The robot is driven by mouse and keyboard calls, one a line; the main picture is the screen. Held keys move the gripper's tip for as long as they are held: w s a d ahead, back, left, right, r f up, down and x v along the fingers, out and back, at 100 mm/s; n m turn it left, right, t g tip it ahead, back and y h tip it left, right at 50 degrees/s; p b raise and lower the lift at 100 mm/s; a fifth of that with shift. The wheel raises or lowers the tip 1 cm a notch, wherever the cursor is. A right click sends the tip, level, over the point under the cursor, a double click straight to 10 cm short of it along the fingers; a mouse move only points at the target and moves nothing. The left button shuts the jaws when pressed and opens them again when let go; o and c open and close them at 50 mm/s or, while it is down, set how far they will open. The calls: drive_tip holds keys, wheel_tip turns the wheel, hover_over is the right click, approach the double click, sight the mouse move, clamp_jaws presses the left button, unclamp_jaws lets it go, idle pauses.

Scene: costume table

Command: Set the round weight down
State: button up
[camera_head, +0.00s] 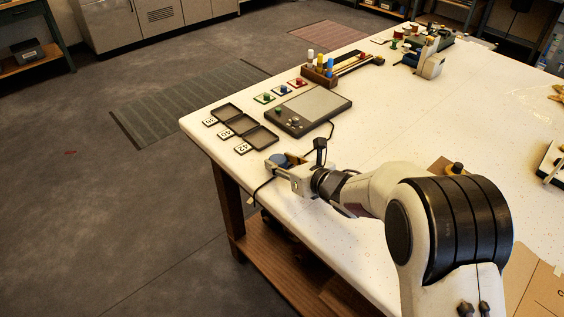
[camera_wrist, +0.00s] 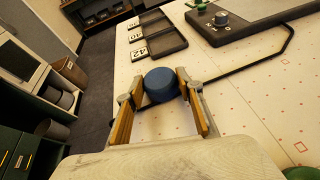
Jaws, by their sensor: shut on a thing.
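The round weight (camera_wrist: 161,85) is a blue disc held between the two fingers of my gripper (camera_wrist: 161,98) in the wrist view. In the head view, part of the blue weight (camera_head: 278,160) shows at my gripper (camera_head: 283,168), near the table's front left edge. My gripper is shut on it. The white table (camera_head: 375,115) lies under and around it. I cannot tell whether the weight touches the tabletop. The underside of the weight is hidden.
Dark trays with number cards 38, 40 and 42 (camera_head: 243,147) lie beyond my gripper. A grey panel device (camera_head: 308,108) sits beside them, its black cable running close to my gripper. Small coloured knobs (camera_head: 283,90) and a spool rack (camera_head: 318,72) stand farther back. Open tabletop lies to the right.

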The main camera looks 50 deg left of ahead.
drive_tip(key=o, duration=1.3)
drive_tip(key=shift+f, duration=0.15)
drive_tip(key=shift+o, duration=0.2)
drive_tip(key=shift+v, duration=6.05)
